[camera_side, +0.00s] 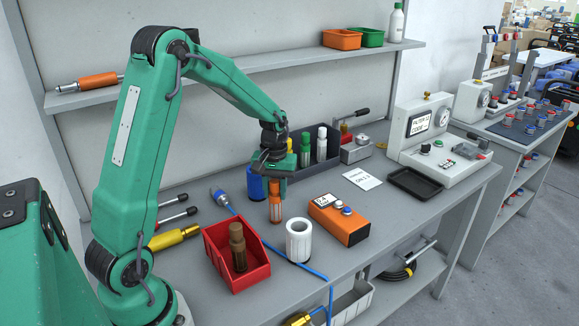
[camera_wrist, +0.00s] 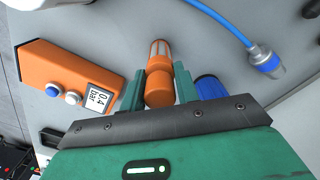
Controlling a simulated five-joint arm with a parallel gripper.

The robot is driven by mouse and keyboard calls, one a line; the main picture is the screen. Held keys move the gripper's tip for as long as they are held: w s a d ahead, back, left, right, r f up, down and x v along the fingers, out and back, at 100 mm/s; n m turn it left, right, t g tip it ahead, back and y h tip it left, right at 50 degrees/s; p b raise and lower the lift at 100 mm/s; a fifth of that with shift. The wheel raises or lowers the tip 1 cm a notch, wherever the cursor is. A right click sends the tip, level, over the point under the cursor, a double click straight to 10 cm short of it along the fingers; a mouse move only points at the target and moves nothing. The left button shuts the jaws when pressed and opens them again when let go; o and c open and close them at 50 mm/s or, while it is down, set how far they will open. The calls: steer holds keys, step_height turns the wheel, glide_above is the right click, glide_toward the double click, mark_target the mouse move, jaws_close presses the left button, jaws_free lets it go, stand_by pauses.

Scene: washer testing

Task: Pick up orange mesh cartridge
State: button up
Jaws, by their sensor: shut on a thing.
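The orange mesh cartridge (camera_side: 275,207) stands upright on the grey bench, below my gripper (camera_side: 273,172) in the side view. In the wrist view the cartridge (camera_wrist: 159,89) has a solid orange end near me and a pale mesh section beyond it. My gripper's two green fingers (camera_wrist: 157,84) are on either side of it, and the gripper is shut on it. In the side view the fingers are partly hidden, and I cannot tell whether the cartridge's foot touches the bench.
A blue cartridge (camera_side: 255,188) stands close beside my gripper. A red bin (camera_side: 262,274) holding a brown cartridge, a white cup (camera_side: 299,247) and an orange gauge box (camera_side: 341,225) are in front. A dark rack (camera_side: 334,166) with several cartridges stands behind. A blue hose (camera_side: 258,236) crosses the bench.

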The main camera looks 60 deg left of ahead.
steer(key=shift+r, duration=5)
steer(key=shift+d, duration=0.15)
steer(key=s+d+r+m, duration=0.1)
steer(key=d+r+m, duration=0.1)
steer(key=d, duration=0.5)
steer(key=s+d+r+m, duration=0.1)
steer(key=d+r+m, duration=0.1)
steer(key=d, duration=0.5)
steer(key=shift+s+d+r+m, duration=0.3)
steer(key=shift+s+r, duration=0.1)
steer(key=shift+r, duration=0.1)
steer(key=shift+f, duration=0.2)
steer(key=shift+f, duration=1.65)
step_height(320, 180, down, 7)
steer(key=shift+r, duration=0.15)
